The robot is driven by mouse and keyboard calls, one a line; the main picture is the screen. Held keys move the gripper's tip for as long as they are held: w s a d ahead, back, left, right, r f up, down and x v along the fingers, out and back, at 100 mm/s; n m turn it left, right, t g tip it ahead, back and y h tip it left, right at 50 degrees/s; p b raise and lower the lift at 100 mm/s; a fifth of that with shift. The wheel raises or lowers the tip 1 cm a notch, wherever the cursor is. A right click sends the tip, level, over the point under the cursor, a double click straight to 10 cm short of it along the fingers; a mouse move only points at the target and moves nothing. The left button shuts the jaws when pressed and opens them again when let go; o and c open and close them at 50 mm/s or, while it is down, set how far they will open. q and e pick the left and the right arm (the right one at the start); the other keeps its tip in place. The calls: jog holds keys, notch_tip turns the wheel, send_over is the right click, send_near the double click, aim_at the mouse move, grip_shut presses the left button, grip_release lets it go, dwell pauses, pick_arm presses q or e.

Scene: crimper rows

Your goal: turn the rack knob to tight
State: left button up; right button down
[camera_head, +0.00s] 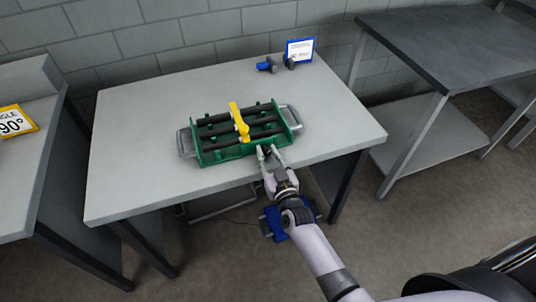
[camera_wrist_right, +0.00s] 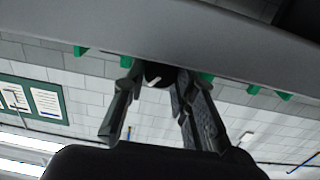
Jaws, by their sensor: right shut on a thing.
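The green rack (camera_head: 222,154) sits on the grey table, with several dark rods lying across it and a metal handle at each end. A yellow lever piece (camera_head: 238,121) stands over its middle. My right gripper (camera_head: 268,151) is at the rack's front side, right of its centre. In the right wrist view, my right gripper (camera_wrist_right: 153,72) has its two fingers on either side of a dark round knob (camera_wrist_right: 158,70) with a white mark, and is shut on it. The knob is mostly hidden by the fingers in the head view. My left gripper is not in view.
The table (camera_head: 130,140) is clear left and right of the rack. A blue-framed card (camera_head: 300,50) and small blue and dark parts (camera_head: 267,65) stand at the back. A blue object (camera_head: 275,224) is below the table's front edge, partly behind my right arm.

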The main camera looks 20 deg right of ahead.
jog(key=shift+m, duration=0.3)
jog(key=m, duration=1)
jog(key=shift+d+b, duration=0.1)
jog(key=shift+b, duration=0.3)
jog(key=shift+m, duration=0.3)
jog(key=c, duration=1.3)
grip_release()
jog(key=shift+f, duration=0.1)
jog(key=shift+s+f, duration=0.1)
jog(key=shift+f, duration=0.05)
